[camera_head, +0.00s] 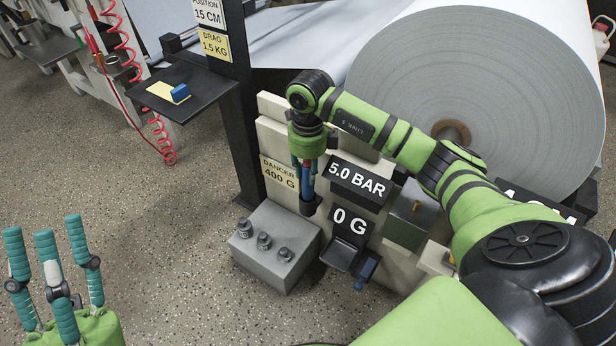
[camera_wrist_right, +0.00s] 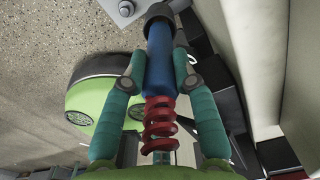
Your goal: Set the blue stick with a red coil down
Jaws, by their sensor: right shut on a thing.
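The blue stick (camera_wrist_right: 160,55) with a red coil (camera_wrist_right: 159,122) is in my right gripper (camera_wrist_right: 157,75), between its teal fingers. The coil is near the palm and the blue part points away, ending in a black piece. In the head view my right gripper (camera_head: 307,178) points down in front of the cream machine panel, and the stick is mostly hidden by the fingers. A black cylindrical piece (camera_head: 310,207) is at its lower end; I cannot tell whether it is the stick's tip or a holder. My left gripper (camera_head: 48,265) is open and empty at the lower left, fingers up.
A grey box with several knobs (camera_head: 275,248) stands just below the right gripper. Black displays reading 5.0 BAR (camera_head: 357,182) and 0 G (camera_head: 348,223) are close to its right. A large paper roll (camera_head: 480,90) is behind my right arm. A black shelf (camera_head: 180,98) is at upper left.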

